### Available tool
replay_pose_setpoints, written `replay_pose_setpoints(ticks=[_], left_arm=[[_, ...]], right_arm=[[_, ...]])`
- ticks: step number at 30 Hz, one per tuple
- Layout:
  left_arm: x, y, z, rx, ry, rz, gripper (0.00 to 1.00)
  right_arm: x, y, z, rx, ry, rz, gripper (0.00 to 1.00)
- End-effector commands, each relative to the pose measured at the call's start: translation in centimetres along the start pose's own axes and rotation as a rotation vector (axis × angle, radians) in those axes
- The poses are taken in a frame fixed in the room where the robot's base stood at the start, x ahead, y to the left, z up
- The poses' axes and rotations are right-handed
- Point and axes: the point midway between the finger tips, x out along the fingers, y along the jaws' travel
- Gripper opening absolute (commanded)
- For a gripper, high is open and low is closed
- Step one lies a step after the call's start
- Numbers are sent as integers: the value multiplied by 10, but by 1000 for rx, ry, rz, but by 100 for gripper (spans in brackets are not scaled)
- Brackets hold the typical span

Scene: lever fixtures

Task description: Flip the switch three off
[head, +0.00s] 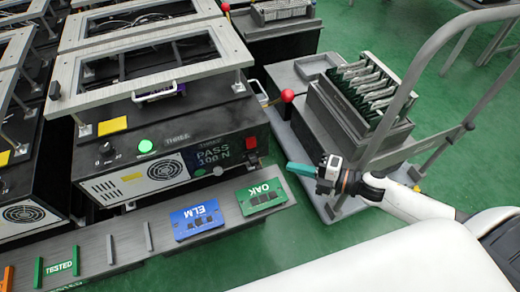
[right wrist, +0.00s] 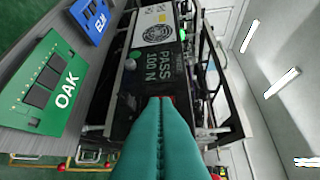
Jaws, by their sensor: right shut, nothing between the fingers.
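The fixture labelled THREE (head: 215,148) is a black box with a display reading PASS 100 N. My right gripper (head: 291,167) has teal fingers, shut and empty, just right of and apart from the box's red end in the head view. In the right wrist view the shut fingers (right wrist: 167,104) point at the box front, and their tips hide most of a red part. My left gripper is not in view.
Blue ELM (head: 196,219) and green OAK (head: 262,195) plates lie on the front ledge. Green floor is open at right.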

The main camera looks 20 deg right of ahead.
Motion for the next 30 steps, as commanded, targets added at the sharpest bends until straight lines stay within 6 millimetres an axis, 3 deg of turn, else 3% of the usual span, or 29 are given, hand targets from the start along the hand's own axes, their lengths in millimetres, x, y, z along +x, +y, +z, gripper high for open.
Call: replay_pose_setpoints(ticks=[15,21,30], left_arm=[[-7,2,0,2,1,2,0],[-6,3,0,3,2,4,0],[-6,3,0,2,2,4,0]], right_arm=[[98,-2,-6,-3,2,-2,0],[114,-1,-24,-1,1,-1,0],[119,0,-28,0,0,0,0]])
